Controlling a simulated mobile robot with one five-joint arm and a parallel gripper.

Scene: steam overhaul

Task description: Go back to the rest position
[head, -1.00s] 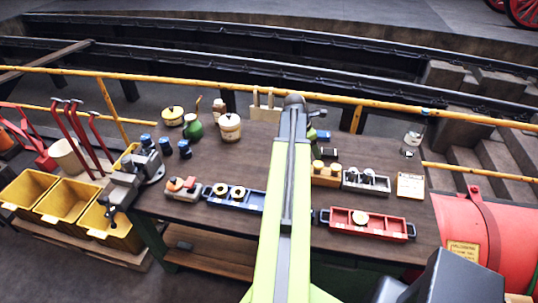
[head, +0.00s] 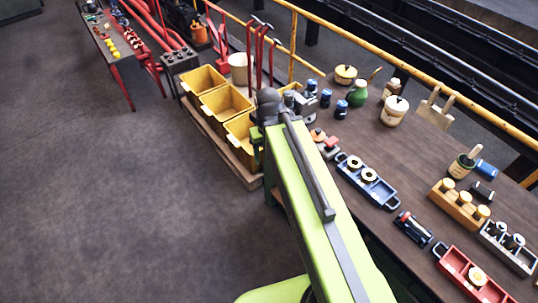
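My lime-green arm reaches up and left from the bottom of the head view. Its dark rounded joint is near the yellow bins. My gripper itself is not in view; the arm hides whatever lies beyond that joint. The wooden workbench (head: 390,150) runs along the right of the arm. On it are a blue tray (head: 383,193) with two ringed parts, a red tray (head: 450,262) with a round brass-coloured part, and a small dark item (head: 413,228) between them.
Yellow bins (head: 226,103) stand left of the bench, partly behind my arm. A yellow railing (head: 440,95) runs behind the bench. A wooden block (head: 458,207) with yellow-topped parts sits at right. A narrow table (head: 108,40) is far left. Open grey floor fills the left.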

